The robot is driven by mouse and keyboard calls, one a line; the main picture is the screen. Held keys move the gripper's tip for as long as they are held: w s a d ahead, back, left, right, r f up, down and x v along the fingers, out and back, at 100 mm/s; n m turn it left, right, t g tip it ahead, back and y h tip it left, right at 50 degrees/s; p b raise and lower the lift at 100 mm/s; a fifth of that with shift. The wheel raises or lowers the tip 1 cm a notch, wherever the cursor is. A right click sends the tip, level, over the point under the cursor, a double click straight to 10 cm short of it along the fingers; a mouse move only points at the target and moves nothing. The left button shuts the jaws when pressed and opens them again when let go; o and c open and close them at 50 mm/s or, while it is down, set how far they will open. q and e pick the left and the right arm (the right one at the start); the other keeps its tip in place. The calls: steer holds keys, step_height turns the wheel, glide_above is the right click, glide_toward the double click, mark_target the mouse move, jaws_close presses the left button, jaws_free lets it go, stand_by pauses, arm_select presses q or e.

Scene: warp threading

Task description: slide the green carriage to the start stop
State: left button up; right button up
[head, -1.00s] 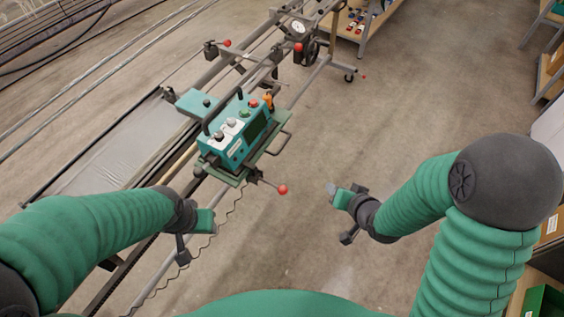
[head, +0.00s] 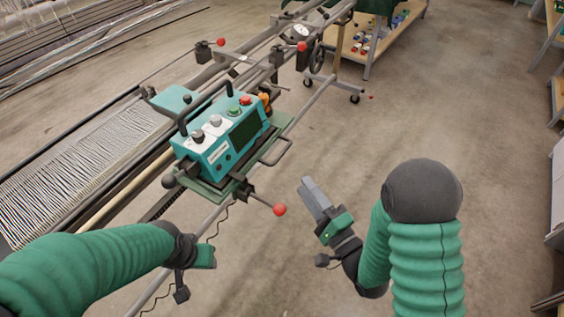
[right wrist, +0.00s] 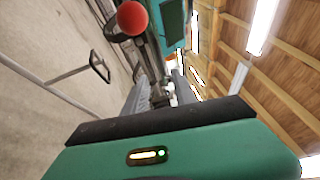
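The green carriage (head: 222,150) is a teal box with knobs, buttons and a dark screen, sitting on the rails left of centre. A lever with a red ball (head: 279,210) sticks out from its near end; the ball also shows in the right wrist view (right wrist: 132,18). Farther along the rails are two red-knobbed fittings (head: 221,42) (head: 302,46); I cannot tell which is the start stop. My right gripper (head: 312,192) points up the picture, right of the ball, apart from it, with an empty gap between its fingers. My left gripper (head: 204,258) is below the carriage, its fingers hidden.
A sheet of pale threads (head: 90,155) lies left of the rails. A wheeled wooden cart (head: 350,58) with small items stands at the top. Shelving is at the right edge. The floor (head: 440,110) right of the rails is clear.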

mark_target(282, 152)
steer(key=b+x, duration=0.3)
steer(key=x, duration=0.9)
steer(key=shift+w+a, duration=0.15)
steer(key=shift+w, duration=0.05)
arm_select(q)
steer(key=x, duration=0.2)
steer(key=s+x, duration=0.1)
steer(key=x, duration=0.2)
arm_select(e)
steer(key=shift+c, duration=0.2)
jaws_close()
steer(key=shift+s+f, duration=0.1)
steer(key=shift+f, duration=0.1)
